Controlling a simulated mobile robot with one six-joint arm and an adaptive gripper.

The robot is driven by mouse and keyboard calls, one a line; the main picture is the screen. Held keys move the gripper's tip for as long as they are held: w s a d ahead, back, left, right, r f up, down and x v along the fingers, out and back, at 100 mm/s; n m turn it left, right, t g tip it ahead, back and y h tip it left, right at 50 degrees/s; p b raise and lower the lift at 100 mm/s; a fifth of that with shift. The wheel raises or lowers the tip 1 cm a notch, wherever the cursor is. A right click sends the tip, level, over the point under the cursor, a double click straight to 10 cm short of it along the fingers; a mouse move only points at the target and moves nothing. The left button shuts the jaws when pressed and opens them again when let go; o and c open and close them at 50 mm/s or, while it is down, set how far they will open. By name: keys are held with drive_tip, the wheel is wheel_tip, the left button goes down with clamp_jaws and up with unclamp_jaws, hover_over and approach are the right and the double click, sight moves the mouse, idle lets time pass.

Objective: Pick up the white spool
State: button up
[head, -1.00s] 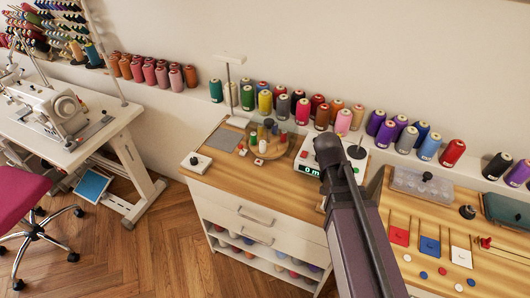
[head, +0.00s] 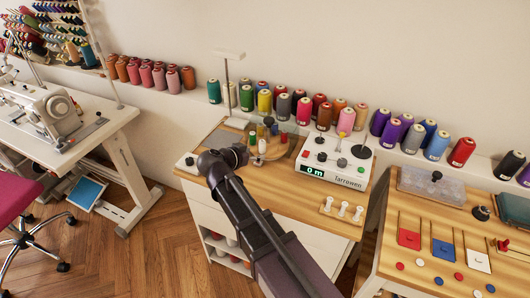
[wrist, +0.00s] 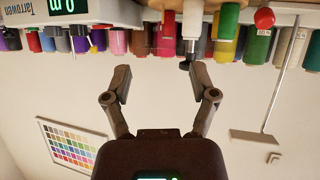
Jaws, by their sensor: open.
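The white spool (head: 262,146) is a small upright spool among coloured spools on a round wooden board (head: 268,157) on the cabinet top. In the upside-down wrist view, a white spool (wrist: 192,22) shows at the top, past the fingertips and nearer the right finger. My gripper (wrist: 160,75) is open, with nothing between its fingers. In the head view my gripper (head: 240,154) is left of the board, apart from the white spool; my arm hides part of the cabinet.
A white Tarrowen device (head: 335,158) stands right of the board. Small white pieces stand on a wooden holder (head: 341,213) at the front right. Large thread cones line the back ledge. A lamp-like stand (head: 228,80) rises behind. A grey mat (head: 222,138) lies left.

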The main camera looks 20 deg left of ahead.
drive_tip(key=t, duration=0.1)
approach(260, 145)
drive_tip(key=s+r, duration=0.1)
drive_tip(key=s, duration=0.1)
drive_tip(key=shift+s+y, duration=0.25)
drive_tip(key=shift+y, duration=0.05)
drive_tip(key=b+x, duration=0.3)
drive_tip(key=x, duration=0.4)
drive_tip(key=shift+w+f+b, duration=0.15)
drive_tip(key=shift+w+b, duration=0.15)
drive_tip(key=shift+w+d+f, duration=0.1)
drive_tip(key=shift+w+d, duration=0.05)
drive_tip(key=shift+w, duration=0.35)
drive_tip(key=shift+b+x, duration=1)
drive_tip(key=shift+x, duration=1.6)
